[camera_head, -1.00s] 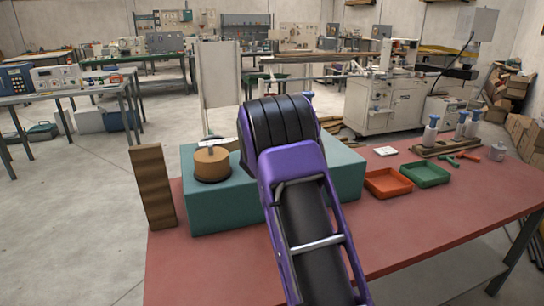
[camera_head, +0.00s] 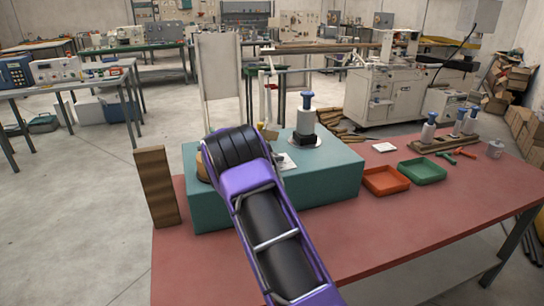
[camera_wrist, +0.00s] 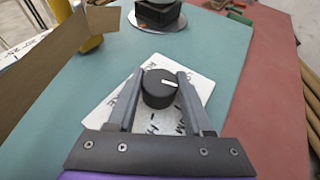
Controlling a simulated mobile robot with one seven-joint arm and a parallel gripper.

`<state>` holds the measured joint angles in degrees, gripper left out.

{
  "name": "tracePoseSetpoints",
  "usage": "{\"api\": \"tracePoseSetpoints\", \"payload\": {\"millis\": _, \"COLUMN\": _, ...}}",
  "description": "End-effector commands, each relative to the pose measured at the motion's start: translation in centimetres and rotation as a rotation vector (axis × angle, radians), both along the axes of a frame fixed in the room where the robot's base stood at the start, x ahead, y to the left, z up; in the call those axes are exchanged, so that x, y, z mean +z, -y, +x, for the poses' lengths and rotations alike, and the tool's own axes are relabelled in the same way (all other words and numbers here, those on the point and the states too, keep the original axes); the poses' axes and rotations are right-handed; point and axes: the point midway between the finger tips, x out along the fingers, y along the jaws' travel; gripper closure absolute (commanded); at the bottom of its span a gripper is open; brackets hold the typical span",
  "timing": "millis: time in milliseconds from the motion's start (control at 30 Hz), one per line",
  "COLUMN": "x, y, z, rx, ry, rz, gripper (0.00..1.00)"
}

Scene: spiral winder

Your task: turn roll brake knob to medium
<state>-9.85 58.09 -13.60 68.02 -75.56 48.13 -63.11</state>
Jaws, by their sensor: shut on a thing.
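The brake knob (camera_wrist: 158,95) is a round black knob with a white pointer mark, which lies right of its centre in the wrist view. It stands on a white plate (camera_wrist: 101,113) with black lettering, partly hidden by my gripper and too small to read surely. My gripper (camera_wrist: 160,78) has one finger on each side of the knob and is shut on it. In the head view the plate (camera_head: 288,162) shows beside my arm on the teal block (camera_head: 325,185); my arm hides the knob and fingers.
A blue-topped spindle (camera_head: 306,120) stands on a disc behind the plate. A brown roll (camera_head: 204,168) is mostly behind my arm. A wooden board (camera_head: 155,187) stands at left. Red (camera_head: 386,181) and green (camera_head: 422,171) trays lie right; the table's front right is clear.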

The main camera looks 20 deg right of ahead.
Motion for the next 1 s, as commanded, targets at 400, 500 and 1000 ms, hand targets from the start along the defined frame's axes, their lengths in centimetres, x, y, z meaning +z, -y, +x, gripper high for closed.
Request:
{"api": "tracePoseSetpoints", "payload": {"millis": 400, "x": 0.01, "y": -0.01, "z": 0.01, "rx": -0.017, "ry": 0.000, "rz": 0.000, "gripper": 1.00}}
{"api": "tracePoseSetpoints", "payload": {"millis": 500, "x": 0.02, "y": -0.01, "z": 0.02, "rx": -0.017, "ry": 0.001, "rz": 0.000, "gripper": 0.44}}
{"api": "tracePoseSetpoints", "payload": {"millis": 1000, "x": 0.19, "y": -0.34, "z": -0.14, "rx": -0.016, "ry": 0.001, "rz": 0.001, "gripper": 0.19}}
